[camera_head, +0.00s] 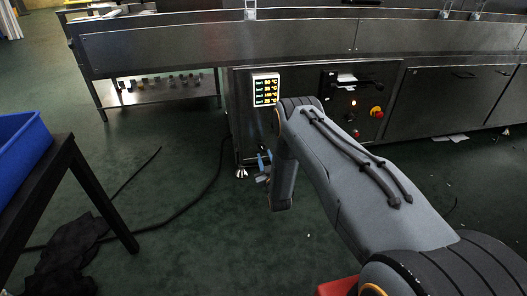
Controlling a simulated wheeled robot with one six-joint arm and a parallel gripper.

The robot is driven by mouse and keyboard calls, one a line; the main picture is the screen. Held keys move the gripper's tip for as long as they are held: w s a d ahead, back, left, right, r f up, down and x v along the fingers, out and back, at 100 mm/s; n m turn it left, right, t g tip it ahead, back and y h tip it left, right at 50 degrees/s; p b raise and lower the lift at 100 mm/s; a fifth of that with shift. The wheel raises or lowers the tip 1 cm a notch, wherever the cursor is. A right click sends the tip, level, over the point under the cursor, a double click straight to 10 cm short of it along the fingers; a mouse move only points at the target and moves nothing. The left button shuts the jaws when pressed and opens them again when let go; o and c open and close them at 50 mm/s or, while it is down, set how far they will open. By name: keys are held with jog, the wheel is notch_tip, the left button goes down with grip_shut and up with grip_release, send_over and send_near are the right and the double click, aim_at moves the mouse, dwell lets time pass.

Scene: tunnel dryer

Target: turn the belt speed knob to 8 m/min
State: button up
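The control panel (337,122) is on the dark metal front of the dryer, partly behind my grey arm. I cannot tell which control is the belt speed knob, and no speed marks are readable. My arm reaches in from the lower right and bends down in front of the dryer. Small blue and grey parts (263,166) show just left of its end; whether they are my gripper's fingers is unclear.
A blue bin (22,140) stands on a dark table at left. A dark cable (190,205) and dark cloth (72,255) lie on the green floor. Floor between table and dryer is mostly free.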

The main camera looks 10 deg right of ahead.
jog(key=shift+s+p, duration=0.4)
jog(key=shift+s, duration=1.05)
